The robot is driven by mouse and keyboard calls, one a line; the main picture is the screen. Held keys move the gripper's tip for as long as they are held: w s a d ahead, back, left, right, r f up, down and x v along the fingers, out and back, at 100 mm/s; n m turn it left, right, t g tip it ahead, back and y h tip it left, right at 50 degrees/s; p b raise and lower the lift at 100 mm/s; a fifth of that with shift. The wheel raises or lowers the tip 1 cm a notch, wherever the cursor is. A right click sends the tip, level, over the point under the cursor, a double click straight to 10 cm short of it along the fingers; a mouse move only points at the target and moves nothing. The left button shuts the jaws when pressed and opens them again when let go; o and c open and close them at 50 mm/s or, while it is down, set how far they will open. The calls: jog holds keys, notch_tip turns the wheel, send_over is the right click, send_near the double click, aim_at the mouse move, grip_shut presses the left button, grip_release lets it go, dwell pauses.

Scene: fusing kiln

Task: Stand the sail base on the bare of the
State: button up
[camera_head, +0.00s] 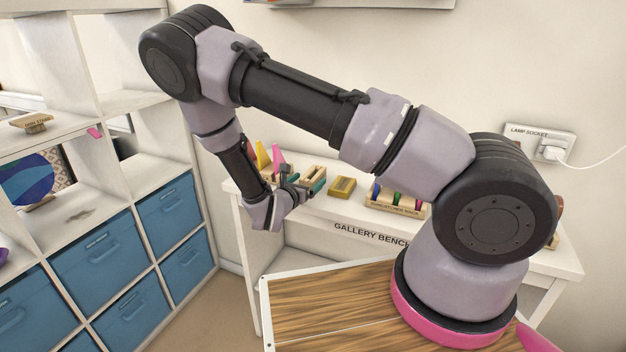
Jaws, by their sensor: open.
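I cannot tell for sure which piece is the sail base. A small wooden stand-like piece (31,122) with a label too small to read sits on the upper left shelf. On the white gallery bench (320,212), a yellow-brown block (341,187) with a darker top lies right of my gripper. Upright yellow (262,156) and pink (278,160) pointed pieces stand at the bench's left end, behind my gripper. My gripper (296,184) is open over the left part of the bench, close to a wooden holder (314,173); whether they touch is unclear. The arm hides part of the bench.
A labelled wooden rack (398,208) with coloured discs stands mid-bench, partly behind my arm. The white shelf unit (150,98) at left holds blue bins (100,252) and a round blue piece (27,178). A lamp socket (540,141) with a plugged cord is on the wall.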

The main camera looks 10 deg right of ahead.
aim_at(313, 174)
jog(key=x, duration=0.5)
jog(key=shift+w, duration=0.3)
jog(key=shift+r, duration=0.1)
grip_shut()
notch_tip(313, 174, up, 9)
jog(key=d+m+g+h, duration=0.1)
jog(key=d, duration=0.1)
jog(key=d+m+g+h, duration=0.1)
jog(key=d, duration=0.2)
jog(key=d+f, duration=0.1)
jog(key=d, duration=0.2)
jog(key=shift+s+d+m+g+h, duration=0.1)
jog(key=shift+s+m+g+h, duration=0.3)
jog(key=a+r+n+t+y, duration=0.2)
jog(key=a, duration=0.6)
jog(key=shift+w+a+n+t+y, duration=0.15)
jog(key=shift+w+n+t+y, duration=0.25)
